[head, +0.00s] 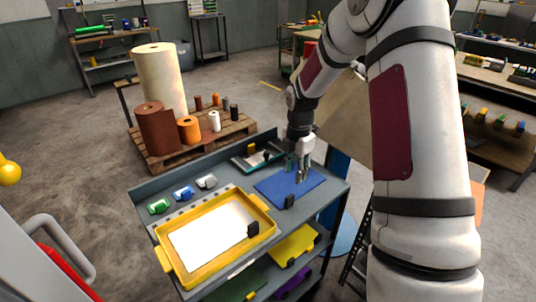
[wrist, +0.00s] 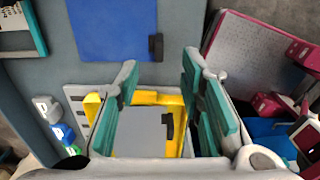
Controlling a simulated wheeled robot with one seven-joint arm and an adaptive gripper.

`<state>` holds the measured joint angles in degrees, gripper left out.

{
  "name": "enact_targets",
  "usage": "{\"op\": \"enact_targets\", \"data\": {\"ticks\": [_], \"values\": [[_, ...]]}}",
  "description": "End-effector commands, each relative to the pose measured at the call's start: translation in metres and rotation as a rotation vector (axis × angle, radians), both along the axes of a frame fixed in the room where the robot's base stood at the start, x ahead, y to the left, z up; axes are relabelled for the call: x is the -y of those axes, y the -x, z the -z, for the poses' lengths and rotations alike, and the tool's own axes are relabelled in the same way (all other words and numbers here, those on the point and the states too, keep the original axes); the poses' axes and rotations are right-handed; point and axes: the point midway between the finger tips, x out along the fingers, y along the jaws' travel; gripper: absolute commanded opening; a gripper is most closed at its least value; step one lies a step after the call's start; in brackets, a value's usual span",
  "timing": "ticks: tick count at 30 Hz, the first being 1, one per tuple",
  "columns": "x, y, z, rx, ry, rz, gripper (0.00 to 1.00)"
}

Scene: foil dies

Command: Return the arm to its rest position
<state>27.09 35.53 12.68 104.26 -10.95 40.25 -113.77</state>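My gripper (head: 303,172) hangs from my arm above the blue sheet on the grey bench (head: 226,188). In the wrist view its two teal-padded fingers (wrist: 160,68) are spread apart with nothing between them, so it is open and empty. The blue flat sheet (head: 278,190) has a black block at its front edge; it also shows at the top of the wrist view (wrist: 112,28). My arm reaches out over the right side of the head view and hides part of the room behind it.
A yellow tray (head: 176,262) with a white inside and black block sits at the bench front. A teal-edged tray (head: 242,163) lies at the back. Small green (head: 158,207), blue (head: 183,193) and white (head: 206,182) pieces line the left. A pallet (head: 190,150) with rolls stands behind.

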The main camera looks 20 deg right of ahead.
Motion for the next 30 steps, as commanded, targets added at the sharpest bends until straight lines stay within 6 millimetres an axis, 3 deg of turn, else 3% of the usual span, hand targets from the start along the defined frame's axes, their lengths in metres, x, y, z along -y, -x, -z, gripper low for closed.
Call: {"op": "enact_targets", "data": {"ticks": [5, 8, 17, 24, 30], "values": [[0.000, 0.000, -0.001, 0.001, 0.000, 0.001, 0.35], [-0.006, 0.002, -0.016, 0.013, 0.010, 0.042, 0.35], [-0.043, 0.037, -0.111, 0.108, 0.046, 0.399, 0.35], [-0.076, 0.084, -0.176, 0.205, 0.019, 0.730, 0.35], [-0.101, 0.130, -0.215, 0.279, -0.049, 1.008, 0.35]]}}
